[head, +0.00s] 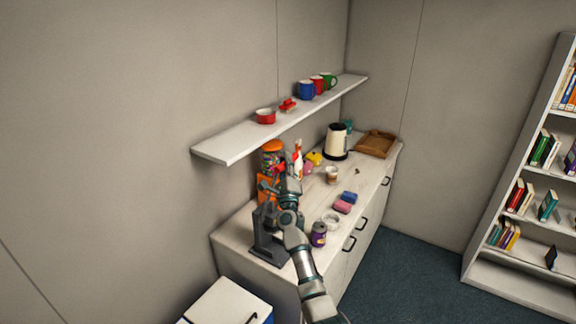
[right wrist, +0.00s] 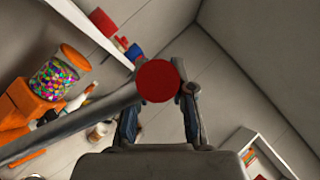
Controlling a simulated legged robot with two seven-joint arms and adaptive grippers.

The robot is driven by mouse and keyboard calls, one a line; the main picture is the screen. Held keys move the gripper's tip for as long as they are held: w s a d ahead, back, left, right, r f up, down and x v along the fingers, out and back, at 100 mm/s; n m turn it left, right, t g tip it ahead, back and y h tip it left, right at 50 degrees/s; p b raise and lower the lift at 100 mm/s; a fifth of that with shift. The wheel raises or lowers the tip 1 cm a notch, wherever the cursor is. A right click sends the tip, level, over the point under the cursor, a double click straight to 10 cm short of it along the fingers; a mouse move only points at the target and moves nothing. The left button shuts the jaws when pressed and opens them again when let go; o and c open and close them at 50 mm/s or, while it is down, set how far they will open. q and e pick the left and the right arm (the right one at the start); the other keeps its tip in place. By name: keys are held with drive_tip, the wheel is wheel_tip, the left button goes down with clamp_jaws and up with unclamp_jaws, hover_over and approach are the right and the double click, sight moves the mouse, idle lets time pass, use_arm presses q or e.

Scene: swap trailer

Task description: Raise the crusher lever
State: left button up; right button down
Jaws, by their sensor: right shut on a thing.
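The dark grey crusher (head: 266,243) stands at the near end of the white counter. Its lever is mostly hidden behind my right arm in the head view. In the right wrist view the grey lever bar (right wrist: 85,117) runs up from the lower left to a round red knob (right wrist: 158,82). My right gripper (right wrist: 164,88) is shut on the lever at its knob end, with a finger on each side. In the head view my right gripper (head: 290,166) is up above the crusher, in front of the candy machine. My left gripper is not in view.
The orange candy machine (head: 269,187) stands close behind my right gripper. A wall shelf (head: 235,141) with cups is above it. The counter (head: 318,201) also holds a purple can (head: 319,235), sponges (head: 346,203) and a kettle (head: 336,142). A bookcase (head: 508,225) is at right.

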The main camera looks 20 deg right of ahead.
drive_tip(key=shift+w+a+f+y, duration=0.1)
drive_tip(key=shift+f+y, duration=0.2)
drive_tip(key=shift+f, duration=0.05)
drive_tip(key=c, duration=1.1)
unclamp_jaws()
drive_tip(key=shift+o, duration=0.6)
drive_tip(key=shift+w+a, duration=0.15)
drive_tip(key=shift+w, duration=0.05)
